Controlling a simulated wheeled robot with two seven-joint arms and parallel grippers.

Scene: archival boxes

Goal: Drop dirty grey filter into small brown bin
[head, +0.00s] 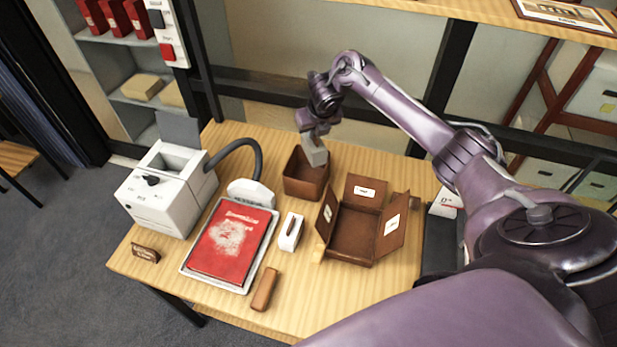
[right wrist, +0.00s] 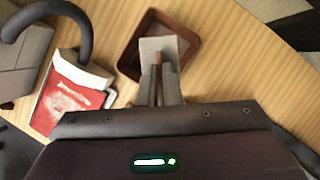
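The grey filter (head: 317,156) is a pale, flat piece below my right gripper (head: 316,137), at the right side of the small brown bin's mouth. In the right wrist view the filter (right wrist: 160,44) shows at the tips of the fingers (right wrist: 161,80), which look shut on it. The small brown bin (head: 303,188) is an open, square box standing on the table. In the right wrist view the bin (right wrist: 128,62) lies beneath the filter, which hides part of its inside. My left gripper is in neither view.
A brown box with open flaps (head: 352,234) stands right of the bin. A red book (head: 230,243) lies on a white tray (head: 188,271). A white machine with a dark hose (head: 166,196) stands at left.

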